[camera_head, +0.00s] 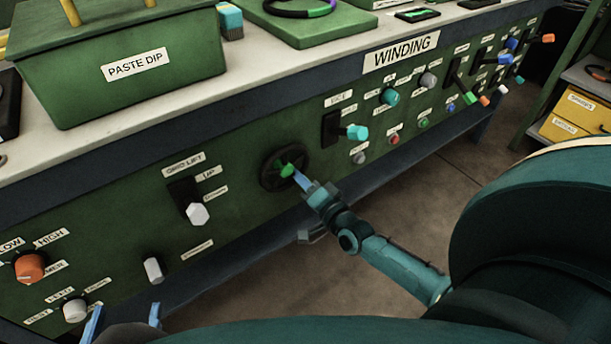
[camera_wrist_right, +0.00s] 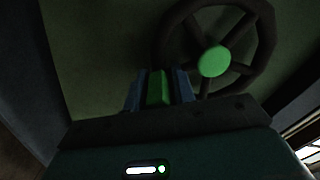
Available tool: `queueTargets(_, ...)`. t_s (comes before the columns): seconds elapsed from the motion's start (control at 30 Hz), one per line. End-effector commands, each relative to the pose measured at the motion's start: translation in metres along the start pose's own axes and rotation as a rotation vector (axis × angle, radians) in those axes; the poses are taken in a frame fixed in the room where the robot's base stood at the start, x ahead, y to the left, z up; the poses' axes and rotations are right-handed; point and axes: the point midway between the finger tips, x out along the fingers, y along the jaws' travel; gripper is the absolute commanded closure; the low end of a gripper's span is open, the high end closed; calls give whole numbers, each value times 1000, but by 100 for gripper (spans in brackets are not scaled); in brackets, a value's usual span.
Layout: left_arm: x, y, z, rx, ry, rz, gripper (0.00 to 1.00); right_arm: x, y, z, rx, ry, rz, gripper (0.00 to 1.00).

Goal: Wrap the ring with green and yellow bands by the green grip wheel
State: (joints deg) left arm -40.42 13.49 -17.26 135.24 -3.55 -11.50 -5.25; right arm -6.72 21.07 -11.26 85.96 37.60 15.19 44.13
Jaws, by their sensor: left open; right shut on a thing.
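The grip wheel (camera_head: 266,178), a dark spoked wheel, is on the green front panel. Its green hub shows in the right wrist view (camera_wrist_right: 213,61). My right gripper (camera_head: 301,179) is at the wheel's right side. In the right wrist view its fingers are shut on the wheel's green grip (camera_wrist_right: 158,88). My left gripper (camera_head: 124,318) is open and empty at the bottom left, away from the panel. A dark ring (camera_head: 290,13) with purple and green bands lies on a green block at the top edge, partly cut off. I see no yellow on its visible part.
The panel carries a white-tipped lever (camera_head: 196,213), an orange knob (camera_head: 30,266) and a cyan-tipped lever (camera_head: 356,132) beside the wheel. A green PASTE DIP box (camera_head: 120,75) stands on the worktop. Open floor lies below the panel.

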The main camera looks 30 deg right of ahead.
Motion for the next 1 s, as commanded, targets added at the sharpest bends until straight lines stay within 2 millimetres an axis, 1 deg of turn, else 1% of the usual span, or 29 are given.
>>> queueTargets(0.03,0,0,0,0,2,0,37,2,-2,-6,29,16,-7,100)
queueTargets(0.3,0,0,0,1,8,-1,37,2,-1,0,116,15,-7,100)
queueTargets(0.8,0,1,0,2,11,0,37,2,-1,1,136,15,-6,100)
queueTargets(0.83,0,1,0,2,11,0,37,2,-1,1,135,15,-6,73)
queueTargets(1.0,0,1,0,3,10,1,37,1,0,3,133,10,-4,59)
